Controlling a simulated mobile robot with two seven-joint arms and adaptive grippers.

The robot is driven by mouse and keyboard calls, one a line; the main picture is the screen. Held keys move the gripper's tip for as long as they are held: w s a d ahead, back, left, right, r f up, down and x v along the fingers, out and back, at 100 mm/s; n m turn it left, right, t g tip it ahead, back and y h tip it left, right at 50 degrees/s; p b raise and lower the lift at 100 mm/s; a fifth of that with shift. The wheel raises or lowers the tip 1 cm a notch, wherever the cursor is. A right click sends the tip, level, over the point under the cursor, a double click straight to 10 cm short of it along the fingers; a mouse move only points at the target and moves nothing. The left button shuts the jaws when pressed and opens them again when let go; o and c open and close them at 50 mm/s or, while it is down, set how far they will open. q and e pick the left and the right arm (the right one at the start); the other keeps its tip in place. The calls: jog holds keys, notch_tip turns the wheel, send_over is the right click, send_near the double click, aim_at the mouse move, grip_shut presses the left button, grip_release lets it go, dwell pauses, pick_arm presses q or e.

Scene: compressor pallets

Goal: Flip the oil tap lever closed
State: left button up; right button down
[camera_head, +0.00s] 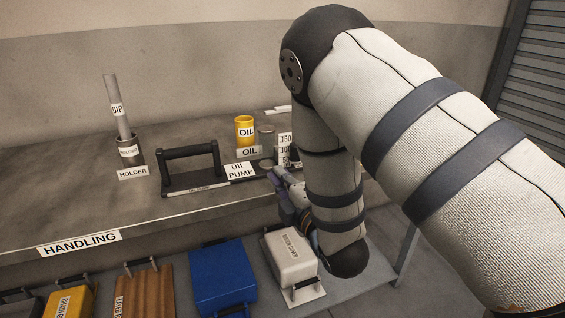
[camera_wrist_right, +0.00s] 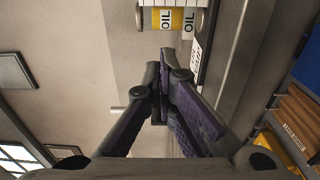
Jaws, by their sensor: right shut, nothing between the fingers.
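The yellow oil can (camera_head: 244,130) stands on the bench with a grey cylinder (camera_head: 265,137) beside it. The black oil pump with its handle (camera_head: 188,152) lies to their left. I cannot make out the tap lever; my right arm and gripper cover part of this area. My right gripper (camera_head: 279,172) is at the bench's front edge, by the oil pump label (camera_head: 240,170). In the right wrist view its purple-padded fingers (camera_wrist_right: 164,62) are shut and empty, just below the yellow can (camera_wrist_right: 165,18). My left gripper is not in view.
A holder (camera_head: 130,152) with an upright grey tube stands at the bench's left. A lower shelf carries a white box (camera_head: 290,256), a blue box (camera_head: 222,275) and brown blocks (camera_head: 146,292). The bench front at left is clear.

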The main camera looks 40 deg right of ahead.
aim_at(283, 155)
jog(key=w, duration=0.3)
jog(key=w+d, duration=0.1)
jog(key=w, duration=0.4)
jog(key=shift+w+d+f+b, duration=0.1)
jog(key=shift+w+d+b, duration=0.25)
jog(key=shift+w+d, duration=0.05)
jog(key=d, duration=0.1)
jog(key=s+d, duration=0.1)
jog(key=d, duration=0.1)
jog(key=shift+s+r+p, duration=0.25)
jog(key=shift+p, duration=0.05)
jog(key=shift+s+d+f, duration=0.1)
jog(key=shift+s+d, duration=0.05)
jog(key=shift+d, duration=0.1)
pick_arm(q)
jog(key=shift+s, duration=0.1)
